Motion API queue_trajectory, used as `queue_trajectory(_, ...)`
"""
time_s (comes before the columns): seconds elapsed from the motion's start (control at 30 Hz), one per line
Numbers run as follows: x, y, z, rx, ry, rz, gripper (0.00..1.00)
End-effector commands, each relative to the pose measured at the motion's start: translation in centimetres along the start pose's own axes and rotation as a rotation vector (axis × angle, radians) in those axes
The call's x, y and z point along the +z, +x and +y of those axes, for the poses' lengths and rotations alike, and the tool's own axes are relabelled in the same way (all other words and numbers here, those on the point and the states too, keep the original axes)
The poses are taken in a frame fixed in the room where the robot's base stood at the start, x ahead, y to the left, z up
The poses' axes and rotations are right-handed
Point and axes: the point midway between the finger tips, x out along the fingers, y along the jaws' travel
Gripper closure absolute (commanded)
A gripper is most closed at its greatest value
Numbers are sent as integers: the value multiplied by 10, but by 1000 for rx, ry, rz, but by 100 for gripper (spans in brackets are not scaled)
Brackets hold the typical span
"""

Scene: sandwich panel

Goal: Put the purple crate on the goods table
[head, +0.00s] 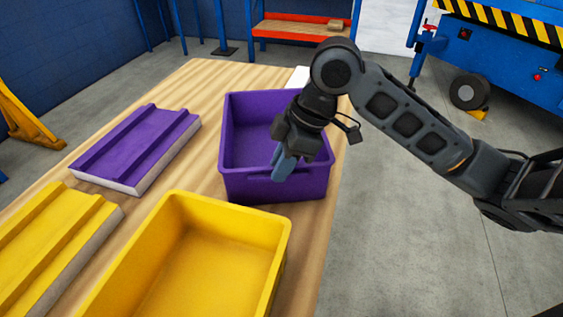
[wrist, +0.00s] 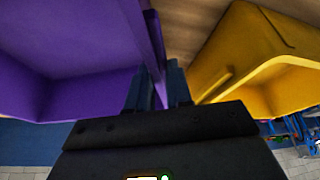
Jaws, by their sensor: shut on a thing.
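The purple crate (head: 240,140) is an open, empty bin standing upright on the wooden table (head: 215,85), toward its right edge. My gripper (head: 284,163) reaches down to the crate's near wall. It is shut on that wall, with blue fingers at the rim. In the wrist view, the purple crate (wrist: 85,45) fills the left side, and its wall runs between the two fingers of my gripper (wrist: 158,85). The crate's far right corner is partly hidden behind my wrist. I cannot tell which table is the goods table.
A yellow crate (head: 200,250) stands close in front of the purple one. A purple panel (head: 140,145) and a yellow panel (head: 50,245) lie to the left. A red and blue bench (head: 300,28) stands behind. Blue machinery (head: 510,65) is at right, past open floor (head: 400,220).

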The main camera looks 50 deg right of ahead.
Motion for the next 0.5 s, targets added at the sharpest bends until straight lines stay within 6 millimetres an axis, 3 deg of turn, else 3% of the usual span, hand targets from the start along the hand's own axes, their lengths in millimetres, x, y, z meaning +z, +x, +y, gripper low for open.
queue_trajectory(0.1,1,2,0,2,-1,1,100)
queue_trajectory(0.13,1,2,0,0,0,0,79)
queue_trajectory(0.3,0,1,0,0,0,0,63)
queue_trajectory(0.4,0,1,0,0,0,0,54)
queue_trajectory(0.5,0,1,0,0,0,0,54)
